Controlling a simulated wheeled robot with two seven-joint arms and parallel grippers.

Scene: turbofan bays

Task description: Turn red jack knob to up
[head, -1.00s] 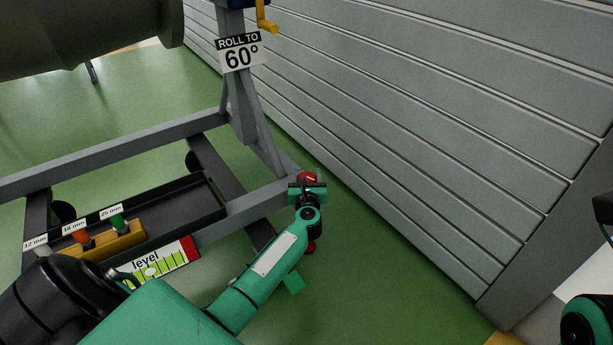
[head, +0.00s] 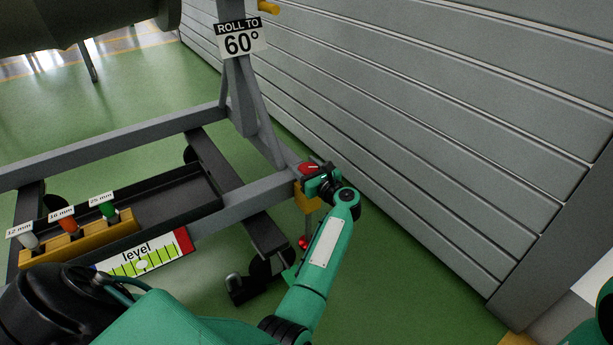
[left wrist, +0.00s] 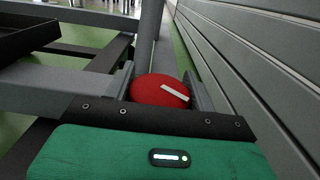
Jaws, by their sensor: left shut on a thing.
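The red jack knob (head: 308,168) sits at the right corner of the grey stand frame, above a yellow jack body (head: 306,197). In the left wrist view the red knob (left wrist: 160,91) is round with a white pointer bar slanting down to the right. My left gripper (head: 313,172) is at the knob; in the left wrist view its two fingers stand on either side of the knob and it is shut on it. Part of the knob is hidden behind the gripper in the head view. My right gripper is not in view.
A level gauge (head: 143,256) is on the stand's front. A black tray (head: 180,199) holds a yellow rack with white, orange and green tools labelled by size. A "ROLL TO 60°" sign (head: 241,40) is on the post. A grey slatted wall (head: 430,120) runs close on the right.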

